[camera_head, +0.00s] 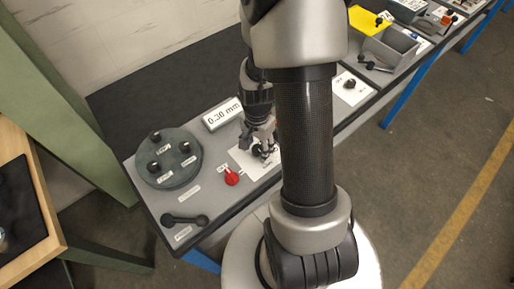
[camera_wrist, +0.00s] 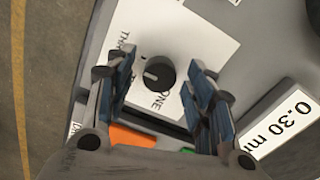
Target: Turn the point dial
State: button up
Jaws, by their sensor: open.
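The dial (camera_wrist: 158,73) is a round black knob with a white pointer line, on a white card (camera_wrist: 195,40) with printed words; "ONE" is readable beside it. The pointer line points to the left in the wrist view. My gripper (camera_wrist: 160,70) is open, with one finger on each side of the dial and a visible gap at both sides. Whether the fingertips are level with the knob or above it, I cannot tell. In the head view my gripper (camera_head: 260,140) is over the card (camera_head: 243,160), and the dial (camera_head: 261,151) is partly hidden by it.
A red knob (camera_head: 231,177) stands left of the card. Farther left is a grey disc (camera_head: 150,178) with black knobs. A "0.30 mm" display (camera_head: 222,115) stands behind. A black bar (camera_head: 185,219) lies at the front left. A grey bin (camera_head: 388,47) is farther right.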

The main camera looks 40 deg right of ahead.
jog(key=shift+f, duration=0.1)
jog(key=shift+c, duration=0.3)
jog(key=c, duration=1)
jog(key=shift+n, duration=0.4)
jog(key=n, duration=0.4)
jog(key=shift+n, duration=0.3)
jog(key=n, duration=0.4)
jog(key=shift+n+p, duration=0.3)
jog(key=shift+p, duration=0.05)
jog(key=n, duration=0.7)
jog(key=shift+d, duration=0.1)
jog(key=n, duration=0.6)
jog(key=shift+n+p, duration=0.3)
